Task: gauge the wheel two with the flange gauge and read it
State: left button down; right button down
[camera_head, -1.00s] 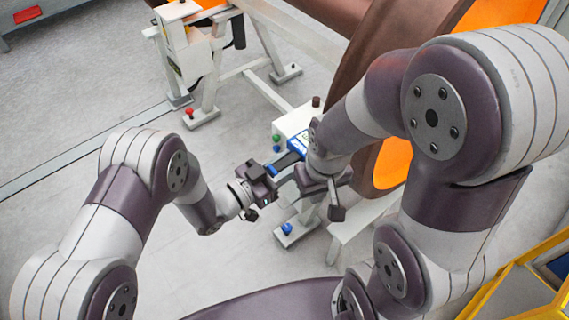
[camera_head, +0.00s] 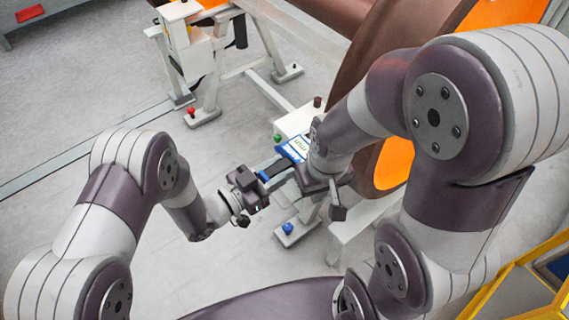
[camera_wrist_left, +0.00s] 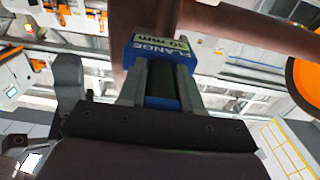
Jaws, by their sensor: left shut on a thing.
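The flange gauge (camera_head: 292,151) is blue with a pale label. In the left wrist view its blue end (camera_wrist_left: 160,42) shows the word FLANGE and a figure in mm. My left gripper (camera_head: 266,175) is shut on the gauge, and both its fingers (camera_wrist_left: 161,88) flank the gauge's body. My right gripper (camera_head: 322,190) is close to the right of the gauge; its fingers are partly hidden and I cannot tell their opening. A large brown wheel (camera_head: 368,50) with an orange face (camera_head: 393,163) stands behind my right arm. Whether the gauge touches the wheel is hidden.
A white stand (camera_head: 297,121) with coloured knobs is behind the gauge. A white gantry frame (camera_head: 228,75) stands at the back. A blue knob (camera_head: 287,228) sits on a low foot below the grippers. A yellow-edged frame (camera_head: 515,285) is at lower right. Floor at left is clear.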

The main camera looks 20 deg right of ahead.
aim_at(264, 180)
pick_arm(q)
jog(key=shift+p+v, duration=0.4)
jog(key=shift+v, duration=2.85)
